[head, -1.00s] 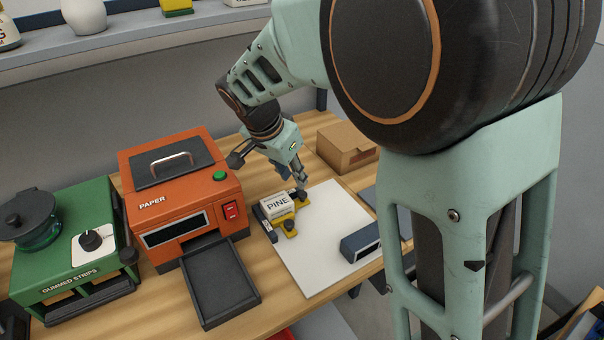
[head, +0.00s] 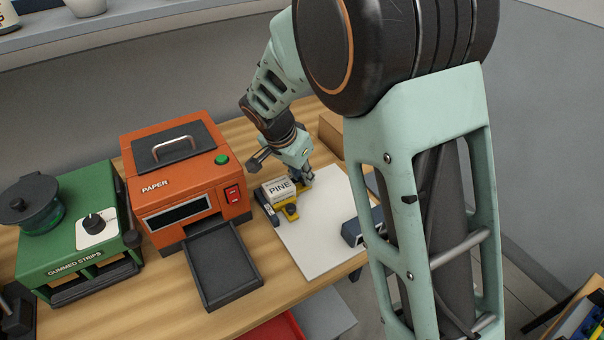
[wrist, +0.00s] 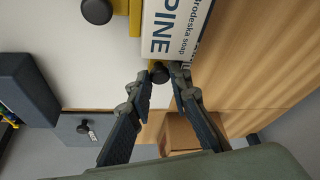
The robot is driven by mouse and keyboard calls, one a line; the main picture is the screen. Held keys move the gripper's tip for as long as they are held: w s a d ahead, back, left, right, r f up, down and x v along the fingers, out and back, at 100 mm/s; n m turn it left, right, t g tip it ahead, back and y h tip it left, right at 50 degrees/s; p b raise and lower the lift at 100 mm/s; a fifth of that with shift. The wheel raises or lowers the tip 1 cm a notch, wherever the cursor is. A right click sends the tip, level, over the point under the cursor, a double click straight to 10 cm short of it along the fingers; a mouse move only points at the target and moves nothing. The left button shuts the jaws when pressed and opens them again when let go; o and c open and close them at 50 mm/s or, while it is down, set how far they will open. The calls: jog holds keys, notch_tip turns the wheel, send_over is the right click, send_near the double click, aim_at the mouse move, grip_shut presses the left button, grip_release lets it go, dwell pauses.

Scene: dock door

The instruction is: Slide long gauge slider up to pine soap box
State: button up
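The pine soap box (head: 279,190) is white with dark lettering and stands on the white board. It also shows at the top of the wrist view (wrist: 172,30). Two yellow gauge sliders with black knobs are beside it: one at its near side (head: 290,212), one at its far right end (head: 305,187). Which is the long one is not labelled. My gripper (wrist: 160,76) is at the far-right slider, its fingertips on either side of that black knob with little gap. The fingers hide part of that slider, so its contact with the box is unclear.
A dark blue block (head: 353,231) lies on the board (head: 312,245). The orange paper machine (head: 180,190) with its dark tray (head: 222,265) stands left, the green gummed-strips machine (head: 75,235) further left. A cardboard box (wrist: 190,130) is beyond my gripper.

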grip_shut()
jog(key=shift+a+f+b, duration=0.1)
jog(key=shift+a+b, duration=0.05)
jog(key=shift+b, duration=0.75)
jog(key=shift+s, duration=0.1)
jog(key=o, duration=0.6)
grip_release()
jog(key=shift+r, duration=0.2)
jog(key=v, duration=1.2)
jog(key=shift+s+f, duration=0.1)
